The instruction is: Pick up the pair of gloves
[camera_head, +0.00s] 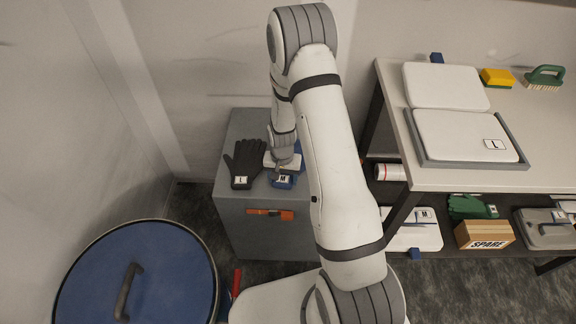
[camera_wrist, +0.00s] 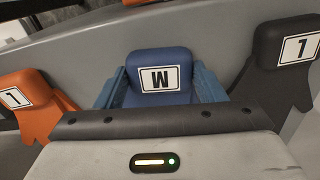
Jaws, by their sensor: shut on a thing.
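A blue glove pair (camera_head: 283,181) with an M label lies on top of a grey cabinet. In the wrist view the blue pair (camera_wrist: 160,62) is in the middle, its label upside down. My gripper (camera_head: 284,171) is at the blue pair and shut on it; the fingertips are mostly hidden in both views. A black glove pair (camera_head: 243,160) with an L label lies just left of my gripper. It also shows at the right in the wrist view (camera_wrist: 272,85). An orange glove pair (camera_wrist: 38,100) shows at the left in the wrist view; my arm hides it in the head view.
The grey cabinet (camera_head: 226,205) has an orange item (camera_head: 271,214) at its front. A blue lidded bin (camera_head: 165,270) stands at front left. A table (camera_head: 395,95) with white trays, a yellow sponge (camera_head: 497,77) and a green brush (camera_head: 545,76) stands right, above shelved boxes.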

